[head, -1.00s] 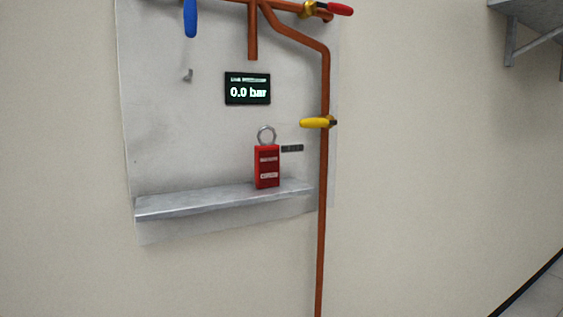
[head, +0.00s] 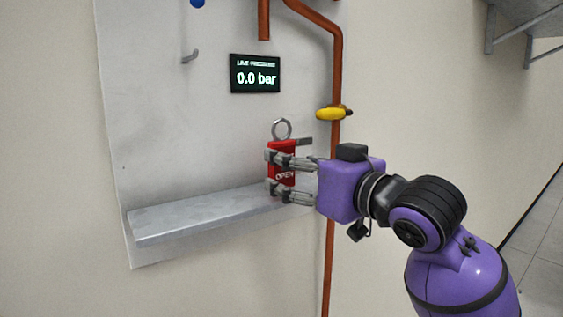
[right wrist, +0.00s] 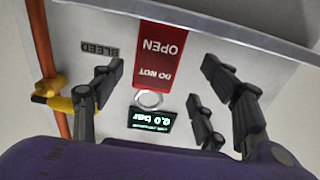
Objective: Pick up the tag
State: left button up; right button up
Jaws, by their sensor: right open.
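The red tag (head: 285,174) with a metal ring on top stands upright at the right end of the grey shelf (head: 190,219), against the wall panel. My right gripper (head: 271,171) comes in from the right, its fingers at the tag's upper and lower parts in the head view and partly covering it. In the right wrist view the tag (right wrist: 160,52) appears upside down, with "DO NOT OPEN" on it. It lies between the spread fingers of the open right gripper (right wrist: 161,80). Contact cannot be told. My left gripper is not in view.
A copper pipe (head: 335,75) with a yellow valve handle (head: 329,114) runs close to the right of the tag. A pressure display (head: 255,74) reading 0.0 bar and a small hook (head: 191,57) are above. The shelf's left part is bare.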

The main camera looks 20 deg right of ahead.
jog(key=x, duration=0.4)
jog(key=shift+w+d, duration=0.2)
jog(key=shift+w, duration=0.1)
jog(key=shift+w+a, duration=0.15)
jog(key=shift+w, duration=0.25)
jog(key=c, duration=1.3)
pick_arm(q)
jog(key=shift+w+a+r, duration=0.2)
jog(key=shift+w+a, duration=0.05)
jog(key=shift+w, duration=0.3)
pick_arm(e)
jog(key=shift+o, duration=0.2)
jog(key=shift+r, duration=0.1)
jog(key=shift+r, duration=0.55)
jog(key=s+d+r, duration=0.6)
jog(key=s+r, duration=0.5)
jog(key=s, duration=0.1)
jog(key=shift+s+r, duration=0.3)
jog(key=shift+r, duration=0.05)
